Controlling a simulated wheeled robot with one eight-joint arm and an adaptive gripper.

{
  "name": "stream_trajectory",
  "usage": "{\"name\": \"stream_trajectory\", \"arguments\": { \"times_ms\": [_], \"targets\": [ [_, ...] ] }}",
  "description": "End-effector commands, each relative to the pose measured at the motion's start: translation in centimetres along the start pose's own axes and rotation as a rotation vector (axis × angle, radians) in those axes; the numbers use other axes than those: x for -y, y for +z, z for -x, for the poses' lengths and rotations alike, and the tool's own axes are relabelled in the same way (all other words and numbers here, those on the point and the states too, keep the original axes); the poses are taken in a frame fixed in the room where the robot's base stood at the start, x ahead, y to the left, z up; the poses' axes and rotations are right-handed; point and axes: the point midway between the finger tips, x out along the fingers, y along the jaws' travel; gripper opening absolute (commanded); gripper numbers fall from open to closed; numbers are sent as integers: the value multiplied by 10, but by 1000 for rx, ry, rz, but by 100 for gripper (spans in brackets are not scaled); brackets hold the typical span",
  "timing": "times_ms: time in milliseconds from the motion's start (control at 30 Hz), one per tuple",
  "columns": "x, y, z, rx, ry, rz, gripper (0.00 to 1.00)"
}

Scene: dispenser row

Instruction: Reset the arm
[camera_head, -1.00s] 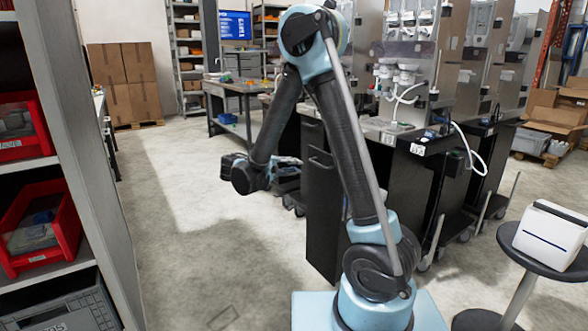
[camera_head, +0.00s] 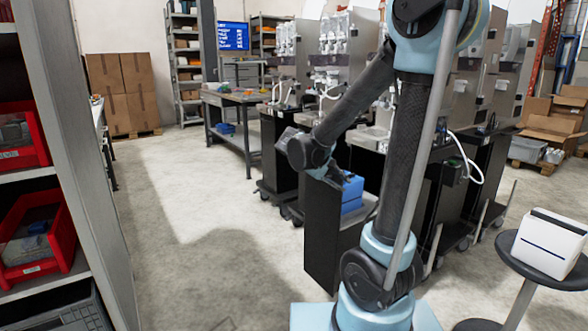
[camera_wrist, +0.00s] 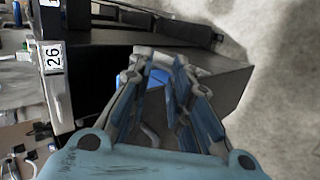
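My gripper (camera_head: 338,178) hangs from my raised arm, in front of the dispenser row and near an open black pull-out unit (camera_head: 325,240). In the wrist view my gripper (camera_wrist: 158,78) has its two blue-padded fingers apart, and I see nothing held between them. A blue box (camera_head: 352,195) sits in the pull-out unit, just beside and below the gripper in the head view. A bit of blue also shows beyond the fingers in the wrist view. I cannot tell whether the fingers touch the unit.
A shelf with red bins (camera_head: 38,235) stands close on the left. A small round table (camera_head: 530,265) with a white device (camera_head: 550,243) is at the right. A workbench (camera_head: 235,105) and cardboard boxes (camera_head: 125,92) stand farther back. The floor at left centre is clear.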

Motion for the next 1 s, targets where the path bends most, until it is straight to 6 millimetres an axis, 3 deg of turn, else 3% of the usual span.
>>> {"name": "stream_trajectory", "arguments": {
  "times_ms": [100,467,700,1000],
  "targets": [
    [-2,29,-9,14,-76,-25,19],
    [14,105,-21,33,-305,-121,19],
    [36,150,-22,31,-452,-206,19],
    [74,192,-16,15,-626,-336,19]
  ]
}}
